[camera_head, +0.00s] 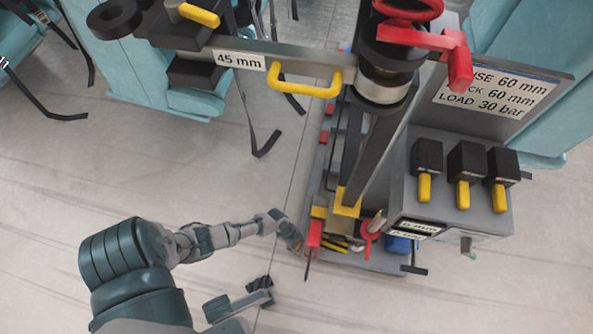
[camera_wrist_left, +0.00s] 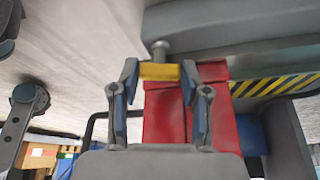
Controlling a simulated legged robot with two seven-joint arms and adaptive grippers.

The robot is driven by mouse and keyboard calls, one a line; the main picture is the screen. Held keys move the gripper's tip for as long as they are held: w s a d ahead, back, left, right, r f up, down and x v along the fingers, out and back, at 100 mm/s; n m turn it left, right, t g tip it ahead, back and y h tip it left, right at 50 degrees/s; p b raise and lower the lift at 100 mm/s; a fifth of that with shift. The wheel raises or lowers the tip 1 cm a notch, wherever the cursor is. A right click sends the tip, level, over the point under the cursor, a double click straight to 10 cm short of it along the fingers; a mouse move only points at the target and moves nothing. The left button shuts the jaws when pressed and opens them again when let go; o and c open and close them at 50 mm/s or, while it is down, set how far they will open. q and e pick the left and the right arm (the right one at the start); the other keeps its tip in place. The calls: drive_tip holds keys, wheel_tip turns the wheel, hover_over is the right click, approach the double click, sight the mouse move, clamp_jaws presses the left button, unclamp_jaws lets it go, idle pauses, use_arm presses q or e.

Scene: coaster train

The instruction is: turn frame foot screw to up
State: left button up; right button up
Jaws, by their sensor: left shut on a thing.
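My left gripper (camera_head: 296,243) reaches in from the left to the low front corner of the grey machine frame. In the left wrist view its two fingers (camera_wrist_left: 160,88) are closed on a yellow block (camera_wrist_left: 159,72), the head of the foot screw. The screw's short grey shank (camera_wrist_left: 160,50) runs from the block to the grey frame part (camera_wrist_left: 230,28). The yellow block lies crosswise between the fingertips. A red block (camera_wrist_left: 165,118) is just behind the fingers. In the head view the screw head is too small to make out at the gripper.
A 45 mm bar (camera_head: 310,57) with a yellow handle (camera_head: 305,88) crosses above the frame. A grey box (camera_head: 450,205) with yellow-handled levers stands at the right. A red ring tool (camera_head: 370,238) is near my gripper. Open floor (camera_head: 180,165) lies to the left.

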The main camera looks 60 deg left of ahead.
use_arm(q)
drive_tip(key=shift+w+d+r, duration=0.15)
drive_tip(key=shift+w+d, duration=0.05)
drive_tip(key=shift+d, duration=0.05)
